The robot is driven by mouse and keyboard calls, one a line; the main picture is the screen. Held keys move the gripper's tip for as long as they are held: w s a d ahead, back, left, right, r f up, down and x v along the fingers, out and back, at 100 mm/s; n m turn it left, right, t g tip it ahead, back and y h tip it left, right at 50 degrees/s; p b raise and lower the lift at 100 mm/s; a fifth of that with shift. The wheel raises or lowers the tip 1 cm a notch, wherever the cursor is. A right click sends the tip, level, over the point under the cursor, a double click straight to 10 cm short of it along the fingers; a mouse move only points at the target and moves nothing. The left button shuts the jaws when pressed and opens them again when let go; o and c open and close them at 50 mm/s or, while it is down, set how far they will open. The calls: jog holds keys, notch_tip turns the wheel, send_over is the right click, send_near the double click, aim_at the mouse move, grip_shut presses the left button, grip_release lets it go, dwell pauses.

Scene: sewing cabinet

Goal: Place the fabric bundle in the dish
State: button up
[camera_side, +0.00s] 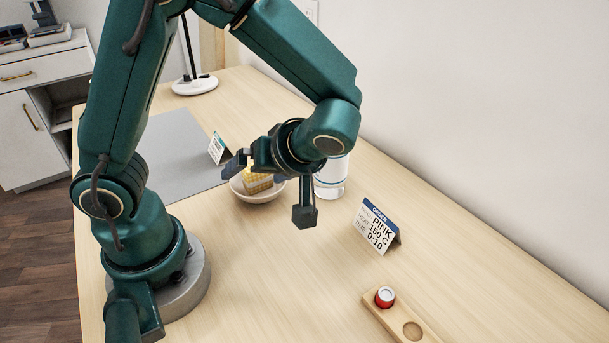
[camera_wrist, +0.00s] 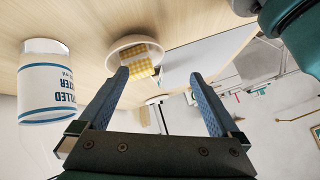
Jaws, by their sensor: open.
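The fabric bundle (camera_side: 257,183), yellow with a pale pattern, sits inside the white dish (camera_side: 262,198). In the side view my gripper partly covers both. The wrist view also shows the bundle (camera_wrist: 144,62) in the dish (camera_wrist: 113,51), beyond the fingertips. My gripper (camera_side: 270,190) is open and empty, its fingers wide apart above the table, near the dish. In the wrist view nothing lies between the fingers of my gripper (camera_wrist: 158,78) that touches them. The bundle looks apart from both fingers.
A labelled white bottle (camera_side: 331,181) stands right of the dish, close to my wrist. A wooden holder (camera_side: 402,318) with a red-and-white spool (camera_side: 385,297) is at the front.

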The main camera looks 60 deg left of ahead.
jog(key=s+d+r+m+t+h, duration=0.3)
jog(key=d+r+m+t+h, duration=0.3)
jog(key=m, duration=0.8)
jog(key=t+h, duration=0.1)
jog(key=h, duration=0.2)
jog(key=shift+d+r, duration=0.15)
jog(key=shift+r, duration=0.25)
jog(key=shift+s, duration=0.1)
